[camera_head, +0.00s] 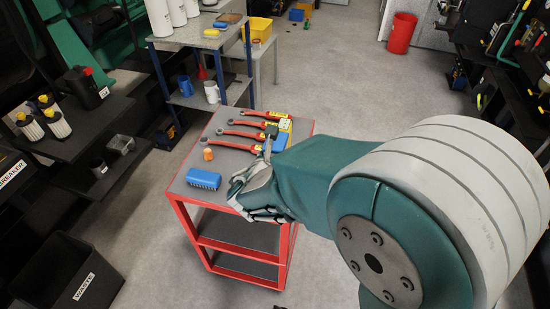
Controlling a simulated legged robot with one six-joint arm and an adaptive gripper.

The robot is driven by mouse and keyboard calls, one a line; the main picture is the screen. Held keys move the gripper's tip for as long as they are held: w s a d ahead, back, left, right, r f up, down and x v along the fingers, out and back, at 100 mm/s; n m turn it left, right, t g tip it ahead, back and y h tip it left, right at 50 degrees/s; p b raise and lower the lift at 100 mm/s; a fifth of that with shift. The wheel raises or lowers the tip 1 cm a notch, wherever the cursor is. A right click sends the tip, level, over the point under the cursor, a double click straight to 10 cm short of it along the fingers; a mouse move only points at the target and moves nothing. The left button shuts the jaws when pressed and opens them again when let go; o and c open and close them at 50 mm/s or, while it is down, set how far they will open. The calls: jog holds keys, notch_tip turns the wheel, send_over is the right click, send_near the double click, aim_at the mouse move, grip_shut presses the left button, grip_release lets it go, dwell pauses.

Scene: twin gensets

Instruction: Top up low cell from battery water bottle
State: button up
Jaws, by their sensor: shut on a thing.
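My gripper (248,194) is over the front right part of a red tool cart (195,195), at the end of my green and white arm. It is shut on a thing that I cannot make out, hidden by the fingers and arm. No battery or cell is recognisable. I cannot pick out the battery water bottle for certain. White cylindrical containers (178,12) stand on the blue-framed bench at the back.
The cart holds red-handled wrenches (240,134), a blue brush (203,179) and a small orange item (207,154). A waste bin (72,272) is front left. A shelf with filters (55,122) is left. A red bin (401,33) stands behind. Floor beyond the cart is clear.

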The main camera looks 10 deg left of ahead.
notch_tip(320, 180, up, 12)
jog(key=shift+f, duration=0.15)
dwell(0.4)
